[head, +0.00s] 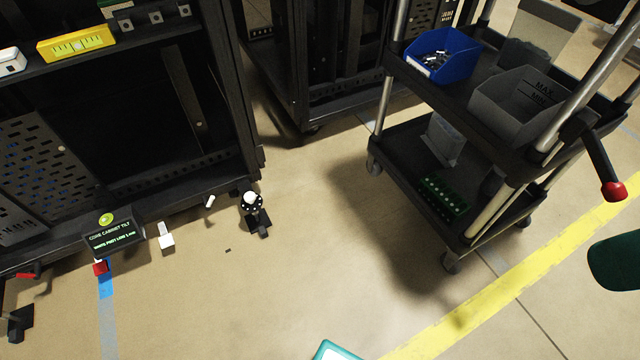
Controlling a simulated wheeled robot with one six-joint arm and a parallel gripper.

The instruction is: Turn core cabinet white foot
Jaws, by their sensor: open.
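The core cabinet (150,190) is the tall black open rack at the left. At its front right corner, near the floor, is a foot with a white top and a round black disc with white dots (252,202); I take it as the white foot. A dark block (259,224) lies just in front of it on the floor. A small black display (112,236) at the cabinet's lower front reads "core cabinet tilt", with a green line that seems to say the white foot is low. My gripper is not in view.
Floor between cabinet and cart is mostly clear.

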